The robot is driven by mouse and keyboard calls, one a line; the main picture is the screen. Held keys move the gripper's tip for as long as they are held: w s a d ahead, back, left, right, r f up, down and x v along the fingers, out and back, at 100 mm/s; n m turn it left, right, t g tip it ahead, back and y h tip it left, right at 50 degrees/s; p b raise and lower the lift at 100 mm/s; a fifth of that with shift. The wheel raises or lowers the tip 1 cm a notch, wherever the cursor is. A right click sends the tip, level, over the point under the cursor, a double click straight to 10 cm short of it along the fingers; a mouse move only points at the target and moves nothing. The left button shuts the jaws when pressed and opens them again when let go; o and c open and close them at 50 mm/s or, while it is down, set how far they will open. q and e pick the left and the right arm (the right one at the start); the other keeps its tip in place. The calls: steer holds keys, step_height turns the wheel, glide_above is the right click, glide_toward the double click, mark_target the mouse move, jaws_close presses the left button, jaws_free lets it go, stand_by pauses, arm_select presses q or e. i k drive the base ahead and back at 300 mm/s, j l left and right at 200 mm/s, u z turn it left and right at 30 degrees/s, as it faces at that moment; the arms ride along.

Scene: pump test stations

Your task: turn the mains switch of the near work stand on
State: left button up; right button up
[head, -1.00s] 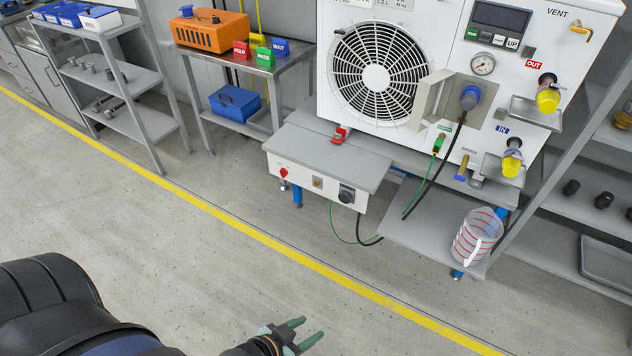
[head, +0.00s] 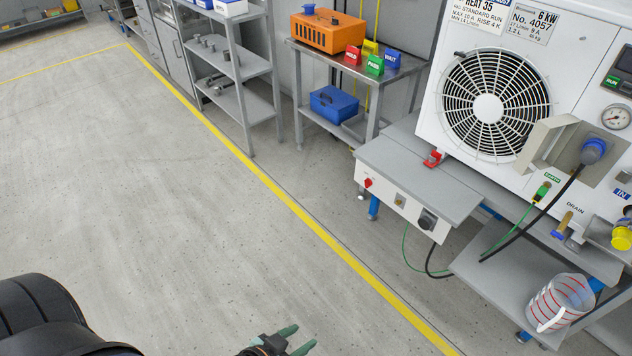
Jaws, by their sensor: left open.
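The near work stand (head: 415,172) is a grey-topped bench with a white front panel, in the right half of the head view. Its panel carries a red knob (head: 368,183) at the left, a small plate with a dark switch (head: 400,200) in the middle, and a dark round socket (head: 427,220) at the right. Which way the switch is set is too small to tell. My left gripper (head: 296,342) is at the bottom edge, open and empty, its greenish fingers apart. It is well short of the stand and apart from it. My right gripper is out of view.
A white fan unit (head: 550,75) stands behind the panel, with a black cable and green wire hanging down. A measuring jug (head: 560,303) stands on the low shelf at right. A yellow floor line (head: 300,211) crosses before the stand. The floor at left is clear.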

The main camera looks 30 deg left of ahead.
mark_target(367, 182)
steer(key=u, duration=0.5)
steer(key=i+j+z, duration=0.1)
steer(key=i+j, duration=0.35)
steer(key=j, duration=0.15)
steer(key=i+j+z, duration=0.15)
steer(key=j, duration=0.2)
steer(key=i+j+z, duration=0.1)
steer(key=i+j, duration=0.35)
steer(key=j, duration=0.25)
steer(key=i+j+z, duration=0.15)
steer(key=j, duration=0.2)
steer(key=i+j+z, duration=0.1)
steer(key=j, duration=0.25)
steer(key=i+j, duration=0.25)
steer(key=j, duration=0.15)
steer(key=z, duration=0.05)
